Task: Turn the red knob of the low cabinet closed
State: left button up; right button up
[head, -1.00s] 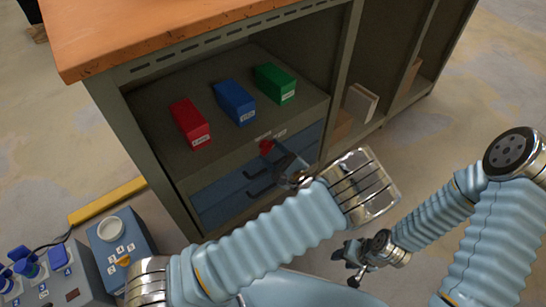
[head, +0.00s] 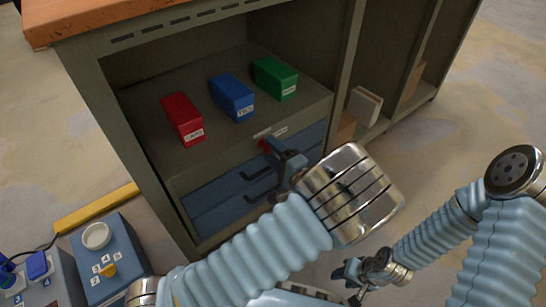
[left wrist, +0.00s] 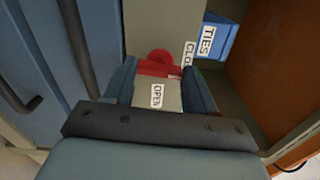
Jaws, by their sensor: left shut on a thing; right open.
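The red knob (head: 265,146) sits on the front of the low cabinet (head: 205,165), just under the shelf edge and above the blue drawers. In the left wrist view the red knob (left wrist: 158,66) lies between the two fingers of my left gripper (left wrist: 160,85), with an OPEN label (left wrist: 157,95) nearer and a partly hidden second label beyond. My right gripper (head: 352,272) is open and empty, low at the right, away from the cabinet.
Red (head: 183,120), blue (head: 232,98) and green (head: 275,79) boxes stand on the shelf. Blue drawers (head: 235,192) with dark handles lie below the knob. A blue control box (head: 110,262) stands at lower left by a yellow floor strip (head: 95,206). The floor at right is clear.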

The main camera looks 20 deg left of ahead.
pick_arm(q)
jog(key=shift+s+d+f+n+b, duration=0.1)
jog(key=shift+f+n+b, duration=0.05)
jog(key=shift+n+b, duration=0.4)
jog(key=o, duration=1)
jog(key=shift+o, duration=0.2)
jog(key=p+v, duration=0.1)
jog(key=v, duration=1.2)
jog(key=shift+s+d, duration=0.25)
